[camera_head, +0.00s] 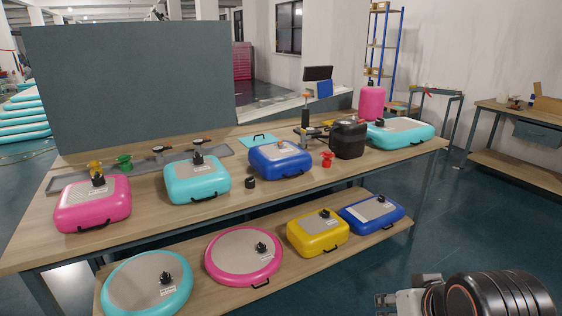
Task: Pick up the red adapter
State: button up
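The red adapter (327,159) is a small red, cup-like piece standing on the wooden tabletop. It is just right of the blue inflatable (279,158) and left of the black pump-like box (348,141). My gripper (386,304) is at the bottom right, low in front of the table and well away from the adapter. Only part of the gripper shows, and its fingers are too small and cut off to tell whether they are open or shut.
A teal inflatable (196,180) and a pink one (92,203) sit on the table. A small black part (250,183) and a green adapter (124,161) are also there. The lower shelf (215,289) carries several inflatables. Bare tabletop lies in front of the red adapter.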

aim_at(327, 155)
jog(key=i+l, duration=0.2)
jog(key=i, duration=0.6)
jog(key=i+l+z, duration=0.1)
jog(key=i, duration=0.7)
jog(key=i+l, duration=0.2)
jog(key=i, duration=0.6)
